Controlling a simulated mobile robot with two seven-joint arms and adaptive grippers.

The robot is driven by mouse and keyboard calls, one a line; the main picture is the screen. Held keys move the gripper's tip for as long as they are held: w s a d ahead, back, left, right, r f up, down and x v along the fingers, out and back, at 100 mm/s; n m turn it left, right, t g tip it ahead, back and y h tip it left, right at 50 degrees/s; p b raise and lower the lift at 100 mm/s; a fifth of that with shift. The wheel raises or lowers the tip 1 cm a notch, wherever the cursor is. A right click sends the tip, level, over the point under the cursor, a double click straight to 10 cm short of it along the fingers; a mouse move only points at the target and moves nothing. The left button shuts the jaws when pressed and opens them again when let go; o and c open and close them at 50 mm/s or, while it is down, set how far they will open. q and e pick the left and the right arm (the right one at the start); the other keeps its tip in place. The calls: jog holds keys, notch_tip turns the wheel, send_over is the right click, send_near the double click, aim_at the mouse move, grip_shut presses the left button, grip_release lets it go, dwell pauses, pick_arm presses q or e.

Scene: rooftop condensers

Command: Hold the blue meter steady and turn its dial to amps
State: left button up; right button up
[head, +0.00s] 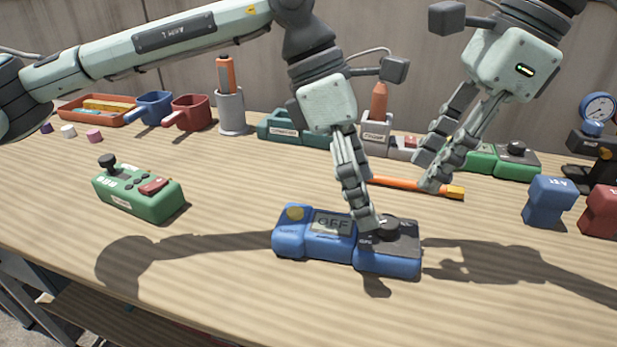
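The blue meter (290,240) lies on the wooden table in the front middle. Its screen (332,223) reads OFF. A black dial (389,229) sits on the dark panel at its right end. My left gripper (369,222) points down over the meter, its fingertips at the middle of the meter, just left of the dial and partly covering it. Its fingers overlap in this view, so I cannot tell whether they grip the meter.
An orange stick (400,184) lies behind the meter. A green device (138,190) lies at left. Blue (549,200) and red (602,211) blocks stand at right. Mugs, a tray, holders and a gauge (598,107) line the back. The table's front is clear.

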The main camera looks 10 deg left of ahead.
aim_at(301, 220)
pick_arm(q)
jog(key=a+y, duration=0.1)
jog(key=a, duration=0.1)
jog(key=a+m+t+y, duration=0.1)
jog(key=a+y, duration=0.1)
jog(key=a, duration=0.1)
jog(key=w+a+y, duration=0.1)
jog(key=a+y, duration=0.1)
jog(key=a, duration=0.1)
jog(key=shift+a+f+m+t, duration=0.25)
jog(key=shift+f+m+t, duration=0.05)
jog(key=shift+f, duration=0.05)
jog(key=shift+a+f, duration=0.15)
jog(key=shift+f, duration=3.65)
jog(key=c, duration=1.6)
jog(key=shift+c, duration=0.4)
pick_arm(e)
jog(key=o, duration=0.4)
jog(key=shift+c, duration=0.2)
jog(key=w+r+n+g, duration=0.2)
jog(key=w+n+g, duration=0.1)
jog(key=n, duration=0.5)
jog(key=shift+h, duration=0.4)
jog(key=x, duration=1.1)
jog(key=shift+w+a+f, duration=0.15)
jog(key=shift+f, duration=0.15)
